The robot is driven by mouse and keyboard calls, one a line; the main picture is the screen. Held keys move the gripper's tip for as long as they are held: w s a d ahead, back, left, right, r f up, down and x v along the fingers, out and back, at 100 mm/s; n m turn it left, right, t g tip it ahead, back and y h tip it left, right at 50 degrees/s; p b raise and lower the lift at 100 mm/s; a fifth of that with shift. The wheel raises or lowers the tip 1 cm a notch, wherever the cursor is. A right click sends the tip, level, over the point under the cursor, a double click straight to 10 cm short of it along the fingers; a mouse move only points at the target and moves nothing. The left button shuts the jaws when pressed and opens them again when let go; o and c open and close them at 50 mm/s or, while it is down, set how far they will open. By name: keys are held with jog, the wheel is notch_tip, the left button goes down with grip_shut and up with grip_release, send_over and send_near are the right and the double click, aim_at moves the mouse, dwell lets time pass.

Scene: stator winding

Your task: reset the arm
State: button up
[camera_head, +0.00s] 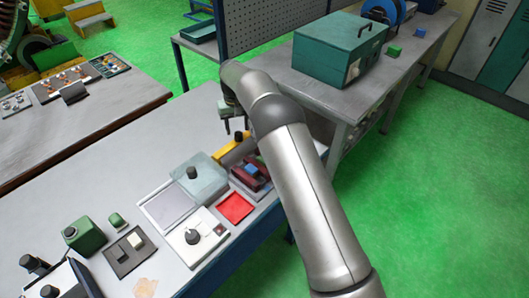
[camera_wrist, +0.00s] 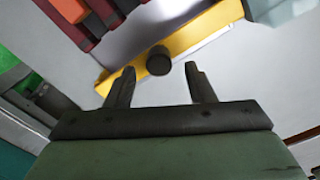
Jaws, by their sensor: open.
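My gripper (camera_wrist: 161,88) is open in the wrist view, with its two dark fingers apart and nothing between them. A yellow block (camera_wrist: 192,38) with a dark round knob (camera_wrist: 159,60) lies beyond the fingertips. The knob appears in line with the gap between the fingers; whether it touches them I cannot tell. In the head view my gripper (camera_head: 237,128) points down over the far end of the grey table, just above the yellow block (camera_head: 230,148). My arm reaches in from the lower right and hides part of the table edge.
On the grey table (camera_head: 70,190) stand a pale box with a black knob (camera_head: 198,180), a red tray (camera_head: 235,207), a dark red holder with a blue piece (camera_head: 250,175), a white panel with a dial (camera_head: 195,238) and a green block (camera_head: 84,236). A green toolbox (camera_head: 335,52) stands on the bench behind.

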jog(key=shift+r+p, duration=0.3)
jog(key=shift+r, duration=0.65)
jog(key=shift+d+r, duration=0.2)
jog(key=shift+d, duration=0.05)
jog(key=s+d+r+m+b, duration=0.2)
jog(key=s+d+r, duration=1.15)
jog(key=d, duration=0.25)
jog(key=s+d+f+b, duration=0.1)
jog(key=s+d, duration=0.2)
jog(key=s, duration=0.6)
jog(key=s+d+f+m, duration=0.1)
jog(key=s+d+f, duration=0.1)
jog(key=s, duration=0.8)
jog(key=s+d+f+m+t+b, duration=0.1)
jog(key=s+d, duration=0.4)
jog(key=s, duration=0.5)
jog(key=shift+f+b, duration=0.3)
jog(key=shift+f, duration=0.45)
